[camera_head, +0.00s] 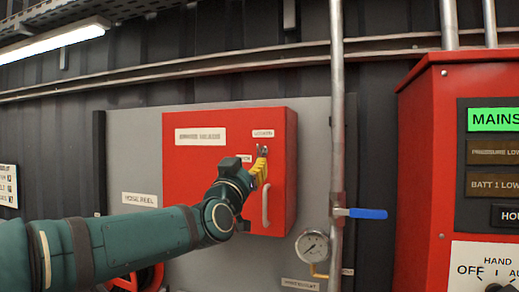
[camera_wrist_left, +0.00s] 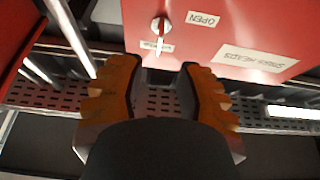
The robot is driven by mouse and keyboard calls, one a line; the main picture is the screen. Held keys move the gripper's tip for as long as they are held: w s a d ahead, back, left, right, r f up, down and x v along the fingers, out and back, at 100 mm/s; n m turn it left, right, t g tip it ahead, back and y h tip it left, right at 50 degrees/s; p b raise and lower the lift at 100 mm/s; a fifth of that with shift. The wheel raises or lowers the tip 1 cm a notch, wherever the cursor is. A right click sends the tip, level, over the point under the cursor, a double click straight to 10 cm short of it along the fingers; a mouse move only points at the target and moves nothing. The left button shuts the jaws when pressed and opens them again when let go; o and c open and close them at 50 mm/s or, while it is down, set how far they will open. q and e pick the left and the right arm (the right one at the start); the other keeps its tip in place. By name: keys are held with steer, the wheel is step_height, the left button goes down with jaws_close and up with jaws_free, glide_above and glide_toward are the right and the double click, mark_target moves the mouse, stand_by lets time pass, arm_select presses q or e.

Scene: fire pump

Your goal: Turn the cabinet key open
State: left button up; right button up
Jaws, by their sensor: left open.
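The red cabinet (camera_head: 190,175) hangs on a grey panel, its door shut. My left gripper (camera_head: 261,162) is in front of the upper right part of the door, just below the lock label. In the left wrist view, which is turned upside down, the silver key (camera_wrist_left: 161,27) sits in its round lock beside the OPEN label (camera_wrist_left: 202,19). My left gripper (camera_wrist_left: 160,80) is open and empty there, its two yellow-orange fingers spread. The key lies beyond the fingertips, roughly in line with the gap, with no contact visible. My right gripper is not in view.
A grey door handle (camera_head: 265,206) is just below the gripper. A vertical pipe (camera_head: 337,110) with a blue valve lever (camera_head: 366,213) and a gauge (camera_head: 312,246) stand to the right. A red control panel (camera_head: 432,170) is at far right.

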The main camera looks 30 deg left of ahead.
mark_target(259, 150)
arm_select(q)
steer(key=p+x, duration=0.1)
steer(key=x, duration=0.8)
steer(key=shift+f, duration=0.15)
steer(key=shift+o, duration=0.3)
jaws_close()
